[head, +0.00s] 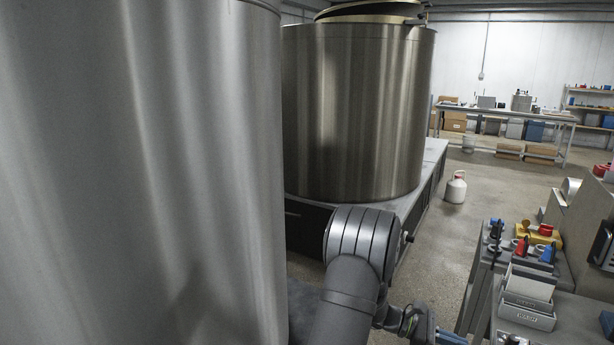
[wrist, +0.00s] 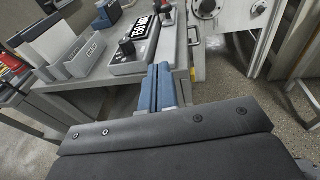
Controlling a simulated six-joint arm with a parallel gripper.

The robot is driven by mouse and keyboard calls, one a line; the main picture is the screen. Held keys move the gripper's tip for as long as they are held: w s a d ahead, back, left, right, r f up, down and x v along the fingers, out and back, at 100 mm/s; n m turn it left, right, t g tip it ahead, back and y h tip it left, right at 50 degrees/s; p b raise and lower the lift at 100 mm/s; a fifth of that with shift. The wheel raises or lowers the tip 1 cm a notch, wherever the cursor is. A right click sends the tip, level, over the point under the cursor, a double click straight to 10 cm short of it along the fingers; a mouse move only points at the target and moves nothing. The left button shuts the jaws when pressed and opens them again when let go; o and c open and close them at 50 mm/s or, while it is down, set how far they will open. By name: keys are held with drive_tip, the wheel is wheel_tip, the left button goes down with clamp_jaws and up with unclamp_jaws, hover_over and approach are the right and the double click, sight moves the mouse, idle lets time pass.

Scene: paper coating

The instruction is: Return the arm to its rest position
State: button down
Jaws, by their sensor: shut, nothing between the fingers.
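My arm (head: 358,243) reaches in from the bottom of the head view, bent at a grey joint. My gripper (head: 440,334) shows only in part at the bottom edge there, close to the near bench. In the wrist view its two blue fingers (wrist: 160,90) are together with nothing between them. They point toward the bench edge, in front of a scale-like device with a display (wrist: 144,32).
Large steel tanks (head: 358,110) stand at left and behind my arm. The bench (head: 572,318) at right holds grey trays (head: 528,300), also in the wrist view (wrist: 82,56). A white jug (head: 455,188) stands on open floor.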

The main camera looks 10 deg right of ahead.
drive_tip(key=v, duration=0.4)
drive_tip(key=shift+a, duration=0.25)
drive_tip(key=c, duration=0.6)
unclamp_jaws()
drive_tip(key=o, duration=0.6)
drive_tip(key=s+m, duration=0.1)
drive_tip(key=s+d+m+y, duration=0.1)
drive_tip(key=s+m+y, duration=0.1)
drive_tip(key=shift+d+r+m+g, duration=0.25)
drive_tip(key=shift+d+m+g, duration=0.05)
drive_tip(key=shift+d+g, duration=0.1)
drive_tip(key=s+d+r+m+t+y, duration=0.2)
drive_tip(key=s+d+m+y, duration=0.3)
drive_tip(key=m, duration=0.4)
drive_tip(key=s+d+r+m+t+y, duration=0.2)
drive_tip(key=s+m+y, duration=0.2)
drive_tip(key=s+m, duration=0.45)
drive_tip(key=s+d+r+m+t+h, duration=0.1)
drive_tip(key=s+d+r+m+t, duration=0.3)
drive_tip(key=r+m, duration=0.35)
drive_tip(key=s+d+r+m+t+h, duration=0.1)
drive_tip(key=s+d+r+m+t, duration=0.35)
drive_tip(key=r+m, duration=0.35)
drive_tip(key=d+f+m, duration=0.1)
drive_tip(key=d+f, duration=0.2)
drive_tip(key=f, duration=0.7)
drive_tip(key=shift+w+d+m+g, duration=0.3)
drive_tip(key=shift+w+d+g, duration=0.05)
drive_tip(key=shift+d+g, duration=0.1)
